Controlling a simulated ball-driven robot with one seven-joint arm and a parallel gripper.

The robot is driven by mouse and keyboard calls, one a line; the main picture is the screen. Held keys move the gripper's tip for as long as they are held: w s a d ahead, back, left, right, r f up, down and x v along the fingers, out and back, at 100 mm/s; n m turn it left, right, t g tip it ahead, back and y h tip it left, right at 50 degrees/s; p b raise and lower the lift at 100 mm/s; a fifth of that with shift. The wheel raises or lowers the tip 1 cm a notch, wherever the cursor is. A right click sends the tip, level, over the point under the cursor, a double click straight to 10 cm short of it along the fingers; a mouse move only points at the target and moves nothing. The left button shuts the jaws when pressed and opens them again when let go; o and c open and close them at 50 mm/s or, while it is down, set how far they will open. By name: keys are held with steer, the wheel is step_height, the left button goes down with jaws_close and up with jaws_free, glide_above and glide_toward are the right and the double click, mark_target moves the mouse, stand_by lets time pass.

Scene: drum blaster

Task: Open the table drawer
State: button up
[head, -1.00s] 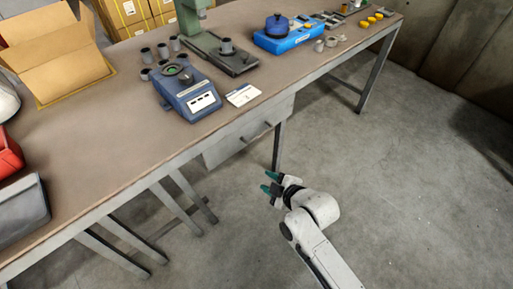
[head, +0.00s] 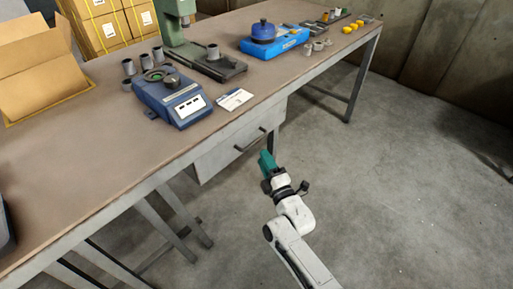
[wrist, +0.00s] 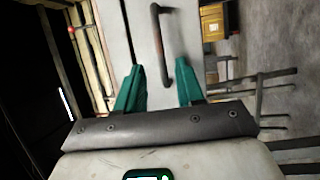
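The table drawer (head: 222,153) is a grey box under the front edge of the brown tabletop, with a dark bar handle (head: 250,140) on its front. It looks shut. In the wrist view the drawer front (wrist: 140,22) is at the top centre, and the handle (wrist: 161,45) shows as a dark bar. My gripper (head: 266,163) is in front of the drawer, a little below and to the right of the handle. In the wrist view my gripper (wrist: 160,88) has its two green fingers apart, with the handle's end between and beyond them. I cannot tell whether they touch it.
Table legs (head: 165,225) stand below, left of the drawer. The floor (head: 400,180) on the right is clear.

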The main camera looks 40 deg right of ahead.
steer(key=b+x, duration=0.1)
steer(key=x, duration=0.5)
steer(key=shift+w, duration=0.3)
steer(key=shift+d, duration=0.15)
steer(key=shift+c, duration=0.4)
jaws_close()
